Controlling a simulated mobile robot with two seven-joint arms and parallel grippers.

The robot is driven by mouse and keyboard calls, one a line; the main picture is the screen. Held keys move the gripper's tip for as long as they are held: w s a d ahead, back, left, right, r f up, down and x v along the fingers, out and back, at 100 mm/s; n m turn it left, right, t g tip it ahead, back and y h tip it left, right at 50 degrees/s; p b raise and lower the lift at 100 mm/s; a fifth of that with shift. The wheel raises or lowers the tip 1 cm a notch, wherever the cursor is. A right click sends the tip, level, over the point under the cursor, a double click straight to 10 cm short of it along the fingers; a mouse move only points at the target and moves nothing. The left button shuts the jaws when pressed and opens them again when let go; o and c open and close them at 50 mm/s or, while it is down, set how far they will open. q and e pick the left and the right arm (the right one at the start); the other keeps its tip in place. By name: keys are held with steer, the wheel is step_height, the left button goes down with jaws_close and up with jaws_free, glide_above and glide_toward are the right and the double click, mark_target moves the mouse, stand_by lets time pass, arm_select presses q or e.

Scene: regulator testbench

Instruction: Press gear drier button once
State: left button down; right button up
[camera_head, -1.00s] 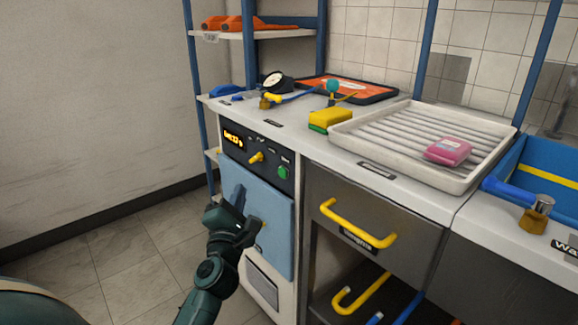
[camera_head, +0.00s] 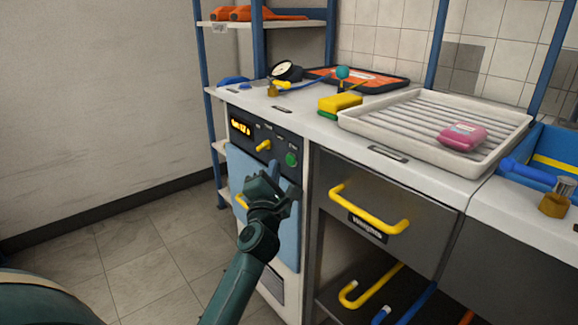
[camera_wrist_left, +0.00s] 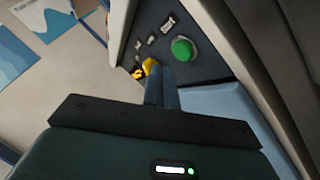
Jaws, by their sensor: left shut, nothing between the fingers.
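The gear drier is the unit at the left end of the bench, with a dark control panel (camera_head: 261,140) above a light blue door (camera_head: 236,168). The panel carries an orange lit display (camera_head: 240,127), a yellow knob (camera_head: 264,146) and a round green button (camera_head: 291,159). The green button also shows clearly in the left wrist view (camera_wrist_left: 183,50), beyond and to the right of the fingers. My left gripper (camera_head: 275,172) is shut and empty, in front of the panel's lower edge, below and left of the button. In the left wrist view the closed fingers (camera_wrist_left: 160,84) point toward the panel. My right gripper is out of view.
A yellow drawer handle (camera_head: 370,212) sticks out right of the drier. On the bench top are a gauge (camera_head: 287,71), a yellow sponge (camera_head: 339,104) and a white ribbed tray (camera_head: 415,125) with a pink item (camera_head: 462,136). The floor at left is clear.

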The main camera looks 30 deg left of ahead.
arm_select(q)
steer(key=shift+w+d, duration=0.25)
steer(key=shift+w, duration=0.3)
stand_by(0.4)
stand_by(0.7)
steer(key=shift+r, duration=0.1)
stand_by(0.5)
steer(key=shift+w+d, duration=0.2)
steer(key=shift+w, duration=0.15)
